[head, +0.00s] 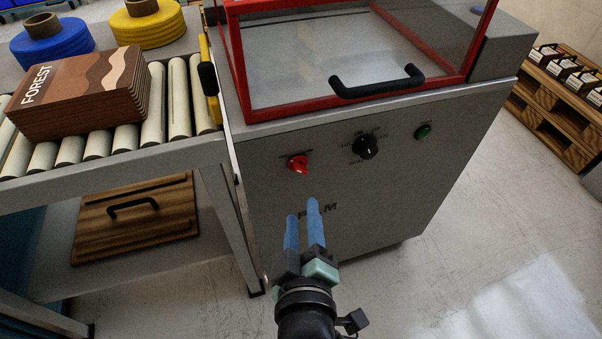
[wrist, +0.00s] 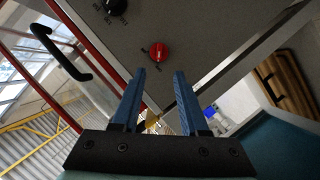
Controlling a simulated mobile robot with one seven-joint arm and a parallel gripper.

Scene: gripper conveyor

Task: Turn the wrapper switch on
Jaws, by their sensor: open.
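The wrapper machine has a grey front panel (head: 370,195) with a red knob switch (head: 298,164), a black dial (head: 365,146) and a green button (head: 422,132). My gripper (head: 302,208) is open and empty, with blue fingers in front of the panel, a little below the red switch in the head view. In the wrist view the red switch (wrist: 158,52) lies beyond and between the fingertips (wrist: 160,72), apart from them. The black dial (wrist: 115,6) shows at the top edge there. I cannot tell which setting the red switch is in.
A red-framed clear cover with a black handle (head: 378,82) tops the machine. At left, a roller conveyor (head: 178,95) carries a brown FOREST stack (head: 85,92); blue (head: 50,45) and yellow (head: 148,24) rolls stand behind. A wooden pallet (head: 545,92) is at right. The front floor is clear.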

